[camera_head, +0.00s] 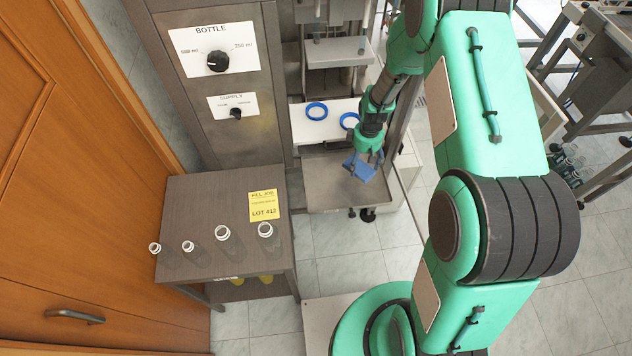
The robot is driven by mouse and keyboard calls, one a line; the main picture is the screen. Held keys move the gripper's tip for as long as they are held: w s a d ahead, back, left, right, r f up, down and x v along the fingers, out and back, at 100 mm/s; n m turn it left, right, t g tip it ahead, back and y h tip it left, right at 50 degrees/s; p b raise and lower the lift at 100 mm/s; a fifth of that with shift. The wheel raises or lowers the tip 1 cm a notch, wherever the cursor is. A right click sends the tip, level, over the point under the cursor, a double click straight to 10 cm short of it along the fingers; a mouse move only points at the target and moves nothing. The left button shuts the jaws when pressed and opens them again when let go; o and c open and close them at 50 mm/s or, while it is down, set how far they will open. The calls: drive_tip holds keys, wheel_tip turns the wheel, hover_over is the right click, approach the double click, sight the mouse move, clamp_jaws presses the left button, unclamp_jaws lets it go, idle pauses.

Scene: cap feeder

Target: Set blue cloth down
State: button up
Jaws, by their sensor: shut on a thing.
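The blue cloth (358,167) is a small folded piece held at the end of my arm. My gripper (367,153) is shut on it, above or at the grey metal tray (322,193) of the machine. I cannot tell whether the cloth touches the tray. The fingertips are small here and partly covered by the cloth.
Two blue rings (317,111) lie on a white surface (318,127) behind the tray. A side table (205,205) at left bears several clear bottles (223,236) and a yellow lot card (264,205). A panel with a bottle knob (217,61) stands behind it.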

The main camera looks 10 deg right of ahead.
drive_tip(key=shift+a+r, duration=0.1)
drive_tip(key=shift+w+a+r+m, duration=0.25)
drive_tip(key=shift+r+m, duration=0.15)
drive_tip(key=shift+m, duration=0.1)
drive_tip(key=a+r+m, duration=0.2)
drive_tip(key=a, duration=0.1)
drive_tip(key=w+a+r+m+b, duration=0.1)
drive_tip(key=a+r+m, duration=0.1)
drive_tip(key=a+r, duration=0.1)
drive_tip(key=shift+w+a+r, duration=0.15)
drive_tip(key=shift+a+r, duration=0.15)
drive_tip(key=shift+r, duration=0.05)
drive_tip(key=s+a+r+n+p, duration=0.15)
drive_tip(key=a+n, duration=0.35)
drive_tip(key=a, duration=1.3)
drive_tip(key=s+a+r+n, duration=0.15)
drive_tip(key=a+n, duration=0.35)
drive_tip(key=a, duration=1.4)
drive_tip(key=s+a+n, duration=0.2)
drive_tip(key=s+a, duration=0.2)
drive_tip(key=a, duration=0.5)
drive_tip(key=s+a+n, duration=0.3)
drive_tip(key=s+a, duration=0.2)
drive_tip(key=a, duration=0.4)
drive_tip(key=shift+s+f, duration=0.2)
drive_tip(key=b, duration=0.1)
hover_over(197, 212)
drive_tip(key=shift+f, duration=3.15)
drive_tip(key=shift+s, duration=0.1)
